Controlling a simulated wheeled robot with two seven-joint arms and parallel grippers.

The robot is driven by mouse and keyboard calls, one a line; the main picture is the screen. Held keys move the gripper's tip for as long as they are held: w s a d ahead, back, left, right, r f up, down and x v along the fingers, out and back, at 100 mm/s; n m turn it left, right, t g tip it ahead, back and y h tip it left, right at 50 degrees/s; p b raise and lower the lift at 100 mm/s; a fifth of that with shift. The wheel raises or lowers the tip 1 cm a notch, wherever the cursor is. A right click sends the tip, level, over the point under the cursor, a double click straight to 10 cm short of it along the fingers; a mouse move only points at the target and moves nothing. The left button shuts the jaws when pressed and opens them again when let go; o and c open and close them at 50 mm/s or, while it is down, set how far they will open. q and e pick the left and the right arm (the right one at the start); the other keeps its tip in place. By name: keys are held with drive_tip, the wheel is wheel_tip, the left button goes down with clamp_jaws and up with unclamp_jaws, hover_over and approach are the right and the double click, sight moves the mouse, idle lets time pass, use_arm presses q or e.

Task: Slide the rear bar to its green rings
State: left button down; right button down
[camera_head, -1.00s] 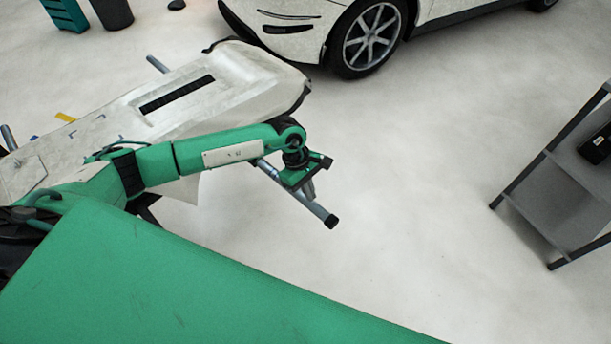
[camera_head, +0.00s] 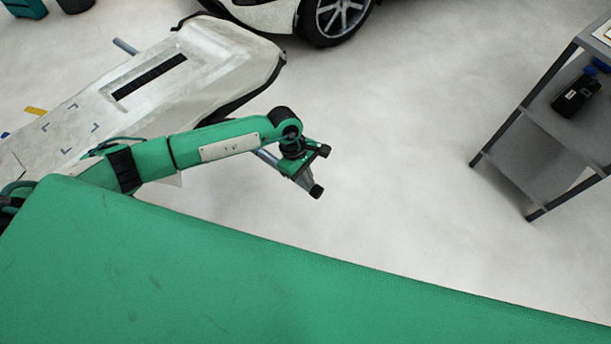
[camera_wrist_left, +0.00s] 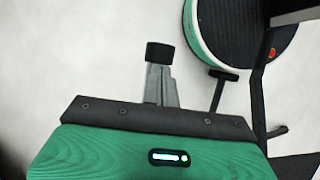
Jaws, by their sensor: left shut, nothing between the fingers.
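A grey bar (camera_head: 266,156) with a black end cap sticks out from under the pale bumper panel (camera_head: 215,95), behind my left forearm. Another bar end (camera_head: 125,46) shows at the panel's far side. I cannot tell which one is the rear bar. No green rings can be made out. My left gripper (camera_head: 308,181) is shut and empty, pointing down, and overlaps the near bar's end in the head view. I cannot tell if it touches the bar. In the left wrist view the shut grey fingers (camera_wrist_left: 160,75) have a dark tip. My right gripper is not in view.
A grey shelf rack (camera_head: 530,135) with a black device (camera_head: 577,95) stands at the right. A white car (camera_head: 270,15) with its wheel (camera_head: 340,15) is at the top. Pale open floor (camera_head: 400,130) lies between the gripper and the rack.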

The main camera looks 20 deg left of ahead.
use_arm(q)
drive_tip(key=shift+d+f, duration=0.1)
drive_tip(key=shift+d, duration=0.1)
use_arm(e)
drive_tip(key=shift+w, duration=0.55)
